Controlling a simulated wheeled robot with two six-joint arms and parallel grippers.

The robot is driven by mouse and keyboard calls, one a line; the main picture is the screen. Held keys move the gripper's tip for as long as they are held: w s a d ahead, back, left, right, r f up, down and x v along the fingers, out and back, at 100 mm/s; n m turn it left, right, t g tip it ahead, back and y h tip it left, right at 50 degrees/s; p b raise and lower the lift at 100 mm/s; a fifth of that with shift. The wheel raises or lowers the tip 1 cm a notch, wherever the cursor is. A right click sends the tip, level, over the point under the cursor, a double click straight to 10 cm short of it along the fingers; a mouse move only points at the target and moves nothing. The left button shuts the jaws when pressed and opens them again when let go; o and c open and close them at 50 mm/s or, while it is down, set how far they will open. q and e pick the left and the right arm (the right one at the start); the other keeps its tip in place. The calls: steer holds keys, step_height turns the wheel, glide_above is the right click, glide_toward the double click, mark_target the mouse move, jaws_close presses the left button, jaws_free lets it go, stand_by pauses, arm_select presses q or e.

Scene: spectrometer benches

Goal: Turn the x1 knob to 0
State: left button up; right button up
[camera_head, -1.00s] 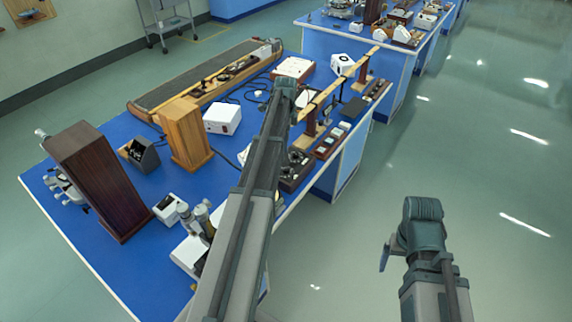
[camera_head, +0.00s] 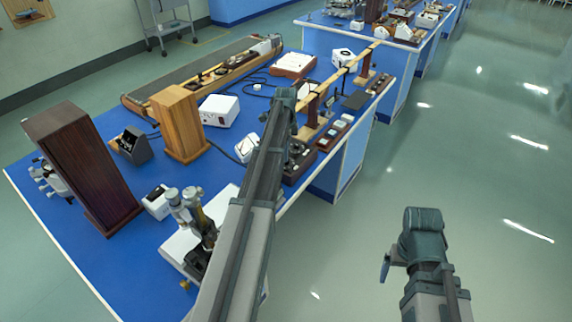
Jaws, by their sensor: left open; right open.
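A dark box with small knobs (camera_head: 297,166) sits near the right edge of the blue bench, partly hidden behind my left arm. It looks like a dial box, but its labels are too small to read, so I cannot tell which knob is x1. My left gripper (camera_head: 284,95) is open, extended over the bench above and beyond that box; its fingers are barely visible and hold nothing I can see. My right gripper (camera_head: 387,266) is open, over the floor at the lower right, away from the bench.
The blue bench (camera_head: 85,262) carries a microscope-like instrument (camera_head: 188,212) beside my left arm, a dark wooden case (camera_head: 82,165), a light wooden case (camera_head: 180,124) and a white box (camera_head: 219,110). A long rail on posts (camera_head: 336,77) runs along the right side. The floor right of the bench is clear.

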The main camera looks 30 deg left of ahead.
arm_select(q)
steer(key=shift+f+b, duration=1)
steer(key=shift+f, duration=0.55)
arm_select(e)
step_height(320, 180, down, 3)
arm_select(q)
steer(key=shift+c, duration=0.4)
jaws_close()
